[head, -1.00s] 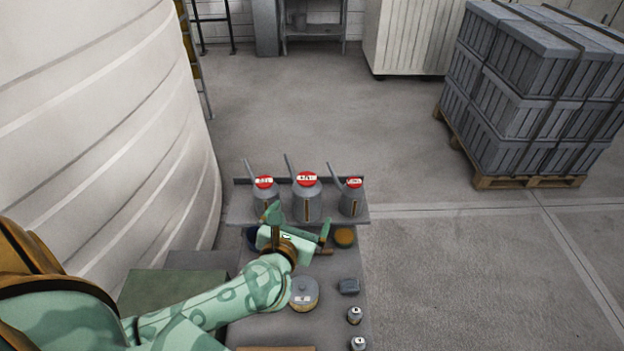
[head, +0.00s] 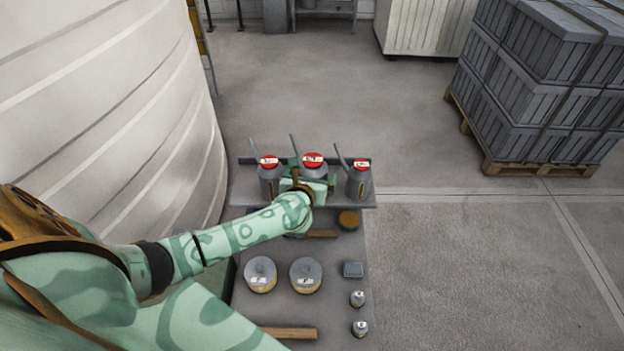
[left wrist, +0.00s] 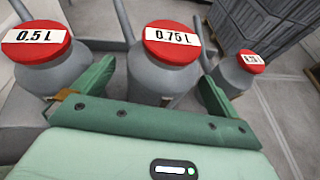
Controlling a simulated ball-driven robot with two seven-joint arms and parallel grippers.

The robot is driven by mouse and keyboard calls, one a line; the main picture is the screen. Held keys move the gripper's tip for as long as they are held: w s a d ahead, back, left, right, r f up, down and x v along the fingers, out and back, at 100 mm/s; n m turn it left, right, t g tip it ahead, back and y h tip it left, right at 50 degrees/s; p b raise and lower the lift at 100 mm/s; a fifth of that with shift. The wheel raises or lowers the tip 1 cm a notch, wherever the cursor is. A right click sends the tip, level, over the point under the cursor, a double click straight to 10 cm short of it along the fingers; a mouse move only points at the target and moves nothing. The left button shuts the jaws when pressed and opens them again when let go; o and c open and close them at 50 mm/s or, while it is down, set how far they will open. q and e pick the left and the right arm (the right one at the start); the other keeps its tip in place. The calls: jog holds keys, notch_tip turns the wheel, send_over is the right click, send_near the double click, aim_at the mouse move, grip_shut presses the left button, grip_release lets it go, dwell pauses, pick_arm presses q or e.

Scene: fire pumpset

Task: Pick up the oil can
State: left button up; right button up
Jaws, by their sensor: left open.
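Three grey oil cans with red lids and thin spouts stand in a row on the raised shelf. The left can (head: 270,182) reads 0.5 L in the left wrist view (left wrist: 40,42). The middle can (head: 313,160) reads 0.75 L there (left wrist: 172,45). The right can (head: 358,183) is smaller in the left wrist view (left wrist: 238,72), its label hard to read. My left gripper (head: 310,178) is open at the middle can, its fingers on either side of that can's body (left wrist: 155,82). It hides the can's lower part; contact cannot be told. My right gripper is out of view.
Below the shelf (head: 236,198), the bench holds two round tins (head: 261,273) (head: 306,274), a grey block (head: 353,269) and two small weights (head: 357,299) (head: 360,329). A large white tank (head: 110,110) stands close on the left. Floor to the right is clear up to a loaded pallet (head: 535,165).

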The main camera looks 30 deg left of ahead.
pick_arm(q)
jog(key=x, duration=0.3)
jog(key=shift+w+f, duration=0.1)
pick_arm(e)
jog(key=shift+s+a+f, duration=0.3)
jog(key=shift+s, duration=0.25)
pick_arm(q)
jog(key=shift+s, duration=0.2)
jog(key=c, duration=0.5)
jog(key=shift+d, duration=0.1)
jog(key=c, duration=0.8)
jog(key=shift+o, duration=0.2)
jog(key=shift+w, duration=0.15)
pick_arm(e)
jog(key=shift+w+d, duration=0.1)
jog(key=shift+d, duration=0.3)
pick_arm(q)
jog(key=shift+r, duration=0.2)
